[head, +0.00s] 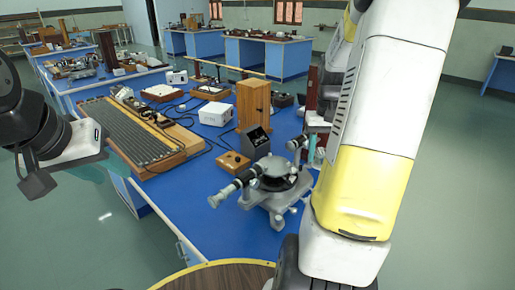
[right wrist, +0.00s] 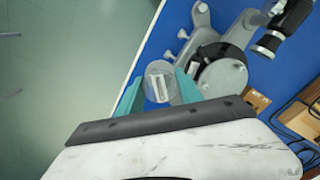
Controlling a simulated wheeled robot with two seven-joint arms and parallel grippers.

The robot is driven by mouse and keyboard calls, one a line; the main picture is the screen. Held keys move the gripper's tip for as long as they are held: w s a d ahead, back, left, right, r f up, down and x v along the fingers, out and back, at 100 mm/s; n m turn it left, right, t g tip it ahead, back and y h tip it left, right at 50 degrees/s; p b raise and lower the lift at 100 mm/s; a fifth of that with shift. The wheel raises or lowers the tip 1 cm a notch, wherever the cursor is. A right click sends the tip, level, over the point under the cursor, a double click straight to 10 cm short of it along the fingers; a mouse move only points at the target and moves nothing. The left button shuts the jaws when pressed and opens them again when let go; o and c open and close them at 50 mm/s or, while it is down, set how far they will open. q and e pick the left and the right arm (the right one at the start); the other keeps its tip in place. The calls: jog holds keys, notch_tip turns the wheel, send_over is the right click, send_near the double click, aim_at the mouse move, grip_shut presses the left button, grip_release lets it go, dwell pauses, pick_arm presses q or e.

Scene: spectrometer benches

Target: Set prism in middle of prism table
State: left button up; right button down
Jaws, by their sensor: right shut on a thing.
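In the head view only a bit of a teal finger (head: 319,154) shows beside my arm, and the prism is hidden. My left gripper (head: 35,178) is at the far left; its opening is unclear.
A wooden box (head: 253,103), a small black device (head: 256,142) and a small wooden block (head: 233,164) stand behind the spectrometer. A long ribbed board (head: 130,135) lies left. A round wooden stool top (head: 215,276) is at the front. The bench's left front is clear.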

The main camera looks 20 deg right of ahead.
jog(key=w+a, duration=0.3)
jog(key=w+a+f, duration=0.1)
jog(key=w+a, duration=0.6)
jog(key=w, duration=0.1)
jog(key=shift+w+a+f, duration=0.1)
jog(key=shift+a+f, duration=0.05)
jog(key=shift+f, duration=1.8)
jog(key=c, duration=0.8)
grip_release()
jog(key=shift+f, duration=0.15)
